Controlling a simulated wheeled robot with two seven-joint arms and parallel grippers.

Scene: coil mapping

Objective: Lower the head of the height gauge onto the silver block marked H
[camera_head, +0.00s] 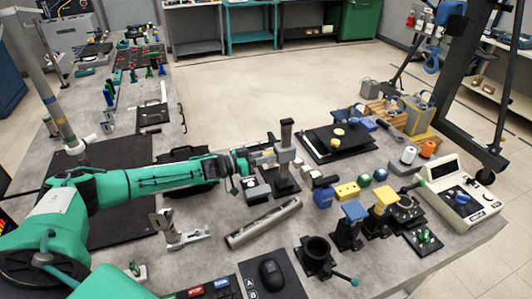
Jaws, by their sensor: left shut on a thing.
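The height gauge (287,133) is a dark upright column on a dark base, standing in the middle of the table. Its grey head (286,156) sits partway up the column. My left arm reaches in from the left, and my left gripper (266,159) is at the head's left side, shut on what looks like the head. A small block with a light top (257,187) lies just left of the gauge base, below the gripper. I cannot read a letter on it, so I cannot tell if it is the block marked H. My right gripper is not in view.
A long grey bar (263,223) lies in front of the gauge. Blue and yellow topped stands (352,212) and a black ring fixture (315,253) are to the right and front. A black plate (340,146) lies behind right. A white console (462,196) stands at far right.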

